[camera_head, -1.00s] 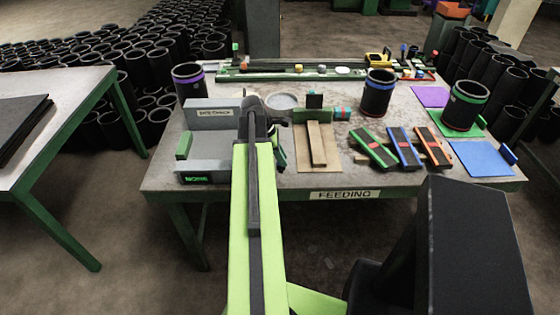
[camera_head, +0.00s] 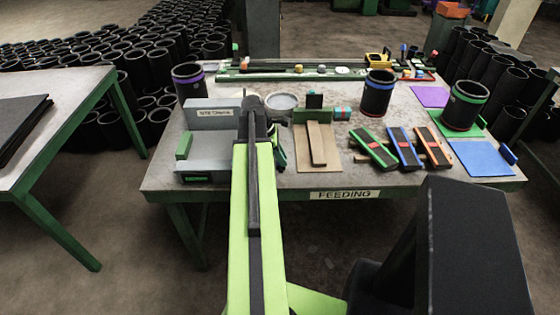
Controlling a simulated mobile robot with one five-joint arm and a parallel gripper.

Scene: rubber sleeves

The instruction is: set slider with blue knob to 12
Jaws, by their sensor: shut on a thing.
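My arm reaches forward over the table, and the black end with my gripper (camera_head: 254,122) is over its left middle, beside the grey "SITE CHECK" panel (camera_head: 213,113). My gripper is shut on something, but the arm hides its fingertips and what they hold. A dark part with a little green shows just right of the arm. I cannot make out a slider with a blue knob or its scale. A long green-edged rail (camera_head: 270,78) with small orange, yellow and white pieces lies along the back. The little display (camera_head: 196,179) at the front left glows green; its text is unreadable.
Black sleeves stand at the back left (camera_head: 188,82), back centre (camera_head: 378,94) and right (camera_head: 464,106). Green, blue (camera_head: 403,147) and orange red-marked blocks lie right of a tan board (camera_head: 318,145). A blue mat (camera_head: 482,159) lies at the front right.

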